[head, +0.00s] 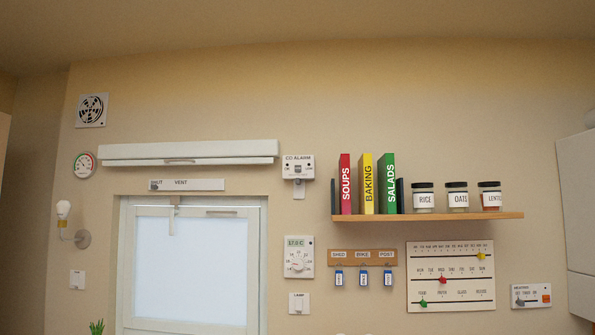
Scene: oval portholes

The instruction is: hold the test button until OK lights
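A white box labelled CO ALARM (298,158) is fixed to the wall, right of the window and left of the shelf. A small grey part sits at the middle of its front, with tiny marks on either side that are too small to read. I cannot tell which part is the test button, and no lit OK light can be made out. A pale tab (299,190) with a darker top hangs just below the box. My gripper is not in view.
A shelf (430,217) with books and jars juts out right of the alarm. A thermostat (299,257) and a LAMP switch (299,303) are below it. A blind housing (188,150) and window (190,265) are left. Key hooks (362,255) hang under the shelf.

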